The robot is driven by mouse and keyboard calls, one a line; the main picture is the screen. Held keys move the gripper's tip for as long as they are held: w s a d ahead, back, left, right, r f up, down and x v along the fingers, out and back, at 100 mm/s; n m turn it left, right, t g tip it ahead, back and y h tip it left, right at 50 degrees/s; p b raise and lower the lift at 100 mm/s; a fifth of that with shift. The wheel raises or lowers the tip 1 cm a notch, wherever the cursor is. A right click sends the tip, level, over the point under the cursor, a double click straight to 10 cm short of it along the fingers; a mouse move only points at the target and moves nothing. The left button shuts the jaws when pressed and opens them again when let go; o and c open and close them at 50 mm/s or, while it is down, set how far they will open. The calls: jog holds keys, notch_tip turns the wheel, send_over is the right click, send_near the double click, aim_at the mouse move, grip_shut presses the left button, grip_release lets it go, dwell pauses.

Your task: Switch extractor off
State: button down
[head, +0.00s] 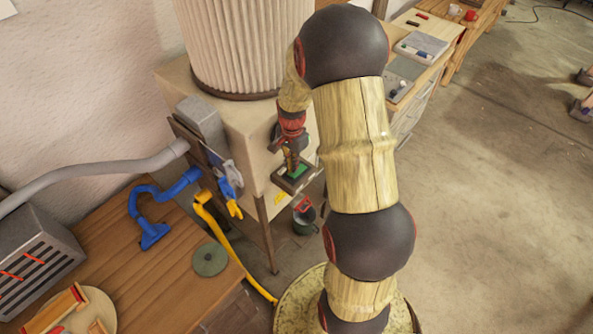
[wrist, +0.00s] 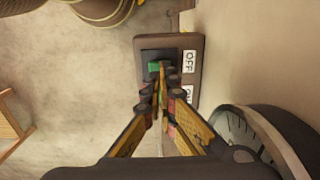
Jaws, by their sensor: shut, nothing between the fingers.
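The extractor is a beige cabinet (head: 240,120) with a pleated pale drum (head: 245,45) on top. A brown switch plate (head: 284,184) is on its side. In the wrist view the switch plate (wrist: 150,44) carries a dark switch with a green part (wrist: 154,67). A white OFF label (wrist: 189,62) sits beside the green part, and an ON label (wrist: 188,94) is partly hidden. My gripper (wrist: 159,72) is shut and empty, its fingertips over the switch, hiding part of it. I cannot tell whether they touch. In the head view my gripper (head: 292,155) is at the plate.
A round gauge (wrist: 245,130) is close to my gripper at lower right. A wooden table (head: 170,270) at left holds a blue nozzle (head: 155,232) and a green disc (head: 210,259). A dark bucket (head: 304,225) stands below the plate. Floor at right is open.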

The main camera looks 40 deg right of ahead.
jog(key=shift+f+b, duration=0.85)
jog(key=shift+f, duration=0.4)
dwell(0.8)
jog(key=shift+r, duration=0.1)
jog(key=shift+r+p, duration=2.15)
jog(key=shift+r, duration=1.3)
